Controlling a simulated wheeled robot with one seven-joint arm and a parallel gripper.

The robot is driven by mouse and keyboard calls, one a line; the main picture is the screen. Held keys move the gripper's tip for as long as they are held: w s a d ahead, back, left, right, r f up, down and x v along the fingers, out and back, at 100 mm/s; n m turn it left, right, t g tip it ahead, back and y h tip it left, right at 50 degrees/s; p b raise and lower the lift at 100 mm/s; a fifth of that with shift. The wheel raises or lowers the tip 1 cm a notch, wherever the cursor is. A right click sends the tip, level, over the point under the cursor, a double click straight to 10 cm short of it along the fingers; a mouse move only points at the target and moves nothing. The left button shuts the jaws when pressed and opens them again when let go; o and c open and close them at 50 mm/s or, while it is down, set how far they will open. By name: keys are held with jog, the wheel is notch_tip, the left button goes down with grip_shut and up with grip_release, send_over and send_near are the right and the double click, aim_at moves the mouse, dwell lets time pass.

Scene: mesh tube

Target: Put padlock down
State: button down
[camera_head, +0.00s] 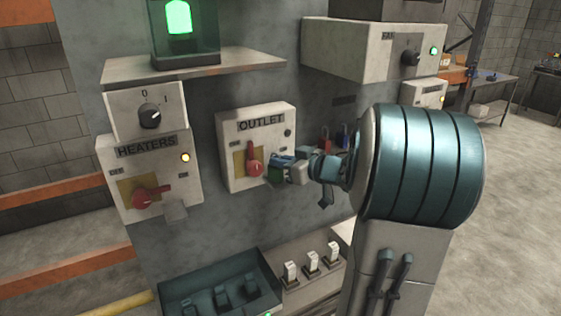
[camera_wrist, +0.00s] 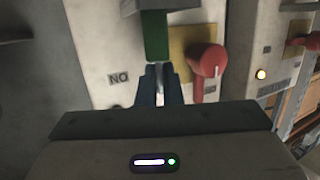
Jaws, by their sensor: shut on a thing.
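My gripper (camera_head: 279,164) is in front of the OUTLET box, right of its red handle (camera_head: 254,161). Its fingers also show in the wrist view (camera_wrist: 159,82), closed on a small part of a green padlock. The green padlock body (camera_wrist: 155,36) extends beyond the fingertips in the wrist view. In the head view the green padlock (camera_head: 275,175) is a small patch below the fingers, partly covered by them. I cannot tell whether it touches the OUTLET box (camera_head: 228,128).
Red (camera_head: 325,140) and blue (camera_head: 345,138) padlock-like items are on the wall behind my arm. The HEATERS box (camera_head: 117,173) is at left. A dark tray (camera_head: 195,287) and several white-tagged switches (camera_head: 312,261) are below. A shelf (camera_head: 205,66) juts out above.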

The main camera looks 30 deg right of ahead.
jog(key=shift+f, duration=0.15)
jog(key=c, duration=1.6)
grip_release()
